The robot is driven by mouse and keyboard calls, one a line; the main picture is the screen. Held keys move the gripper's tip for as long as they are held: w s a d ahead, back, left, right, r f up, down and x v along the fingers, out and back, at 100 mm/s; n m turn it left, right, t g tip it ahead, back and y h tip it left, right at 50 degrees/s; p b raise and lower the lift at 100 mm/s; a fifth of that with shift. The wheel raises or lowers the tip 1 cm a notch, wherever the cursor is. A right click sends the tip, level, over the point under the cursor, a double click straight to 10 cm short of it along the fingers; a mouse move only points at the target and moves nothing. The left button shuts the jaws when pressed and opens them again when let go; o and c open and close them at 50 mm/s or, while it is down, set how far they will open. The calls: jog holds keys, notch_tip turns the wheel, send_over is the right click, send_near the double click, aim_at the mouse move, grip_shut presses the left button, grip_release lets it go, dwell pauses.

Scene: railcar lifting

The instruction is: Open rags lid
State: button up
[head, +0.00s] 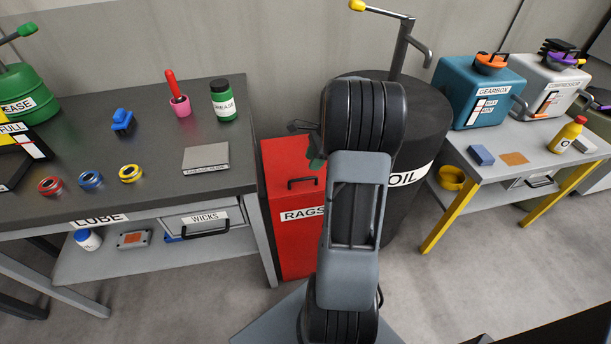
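The red rags bin (297,238) stands on the floor between the dark workbench and the oil drum. Its front carries a RAGS label. Its red lid (283,158) appears shut, with a dark handle (301,183) near the front edge. My arm rises in front of the bin and hides its right side and part of the lid. A small dark part, perhaps my gripper (303,127), shows left of my arm's upper joint, above the back of the lid. Its fingers cannot be made out clearly. A small green patch (316,163) shows beside my arm over the lid.
The black oil drum (431,126) stands close to the bin's right, with a pump crank (401,48) on top. The workbench (60,203) stands left, with a grey wicks drawer (203,219) beneath. A side table (480,195) stands right. Floor is clear between drum and side table.

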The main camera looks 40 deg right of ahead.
aim_at(303, 178)
jog(key=x, duration=0.6)
jog(key=shift+a+f+b, duration=0.15)
jog(key=shift+f+b, duration=0.15)
jog(key=shift+f, duration=0.1)
jog(key=shift+c, duration=0.3)
grip_shut()
